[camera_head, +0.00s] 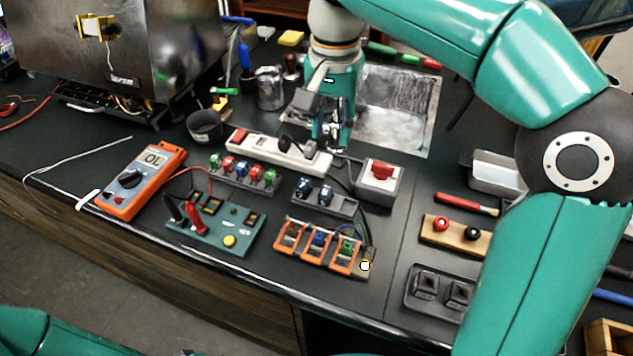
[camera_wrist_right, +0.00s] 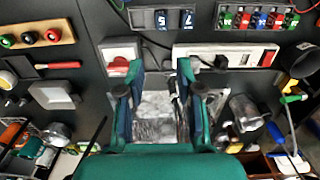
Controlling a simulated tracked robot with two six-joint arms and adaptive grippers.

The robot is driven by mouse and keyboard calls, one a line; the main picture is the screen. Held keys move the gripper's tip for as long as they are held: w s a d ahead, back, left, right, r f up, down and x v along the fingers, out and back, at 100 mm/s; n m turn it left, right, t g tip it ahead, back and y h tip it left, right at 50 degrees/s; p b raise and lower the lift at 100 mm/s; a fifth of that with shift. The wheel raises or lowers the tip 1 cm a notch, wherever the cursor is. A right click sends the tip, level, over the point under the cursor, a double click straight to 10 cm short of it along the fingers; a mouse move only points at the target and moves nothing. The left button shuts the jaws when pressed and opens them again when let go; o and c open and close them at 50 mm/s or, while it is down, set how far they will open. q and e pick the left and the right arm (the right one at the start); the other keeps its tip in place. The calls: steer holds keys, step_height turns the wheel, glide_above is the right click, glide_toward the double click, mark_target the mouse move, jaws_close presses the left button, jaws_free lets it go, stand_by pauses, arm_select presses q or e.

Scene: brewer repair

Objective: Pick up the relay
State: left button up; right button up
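Two dark blue relays (camera_head: 325,195) stand in a small grey holder (camera_head: 340,206) at mid-bench; they show at the top of the right wrist view (camera_wrist_right: 162,18). A grey rack (camera_head: 243,181) holds several red, green and blue relay-like blocks (camera_head: 241,169), also seen in the right wrist view (camera_wrist_right: 262,19). Orange sockets (camera_head: 290,238) near the bench front hold blue and green blocks (camera_head: 319,240). My right gripper (camera_head: 332,138) is above the bench behind the relays, near the power strip, pointing down. Its fingers (camera_wrist_right: 160,98) are apart with nothing seen held. My left gripper is out of view.
A metal sheet (camera_head: 395,105) lies behind.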

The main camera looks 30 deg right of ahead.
steer(key=b, duration=0.1)
glide_above(326, 190)
steer(key=f, duration=1)
steer(key=shift+w+d+f, duration=0.25)
steer(key=shift+f, duration=0.1)
steer(key=shift+s+a+f, duration=0.1)
steer(key=shift+s+f, duration=0.1)
steer(key=shift+f, duration=0.5)
steer(key=f, duration=0.4)
steer(key=shift+a+f, duration=0.1)
steer(key=shift+a, duration=0.1)
jaws_close()
